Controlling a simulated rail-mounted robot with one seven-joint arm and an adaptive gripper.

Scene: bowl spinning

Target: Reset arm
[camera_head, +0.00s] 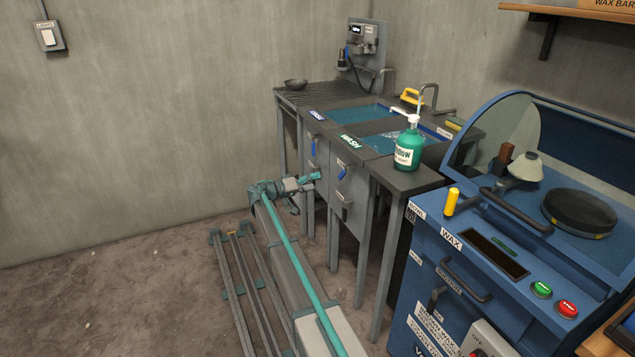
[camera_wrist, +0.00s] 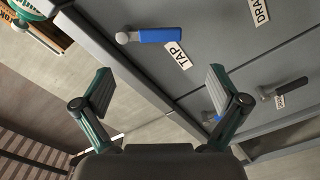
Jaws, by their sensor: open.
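My gripper (camera_head: 311,178) is at the end of my folded arm, low in front of the sink unit's front panel. In the wrist view my gripper (camera_wrist: 160,92) is open, with its two fingers wide apart and nothing between them. Beyond the fingers is the grey sink panel, with a blue-handled tap lever (camera_wrist: 155,35) labelled TAP and a dark lever (camera_wrist: 285,88) with a small label. The fingers look apart from these levers.
The sink unit has two water-filled basins (camera_head: 350,114) and a green soap bottle (camera_head: 409,147) on its near corner. A dark bowl (camera_head: 296,84) sits on the drainboard. A blue wheel machine (camera_head: 470,262) stands at right. Floor at left (camera_head: 120,270) is clear.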

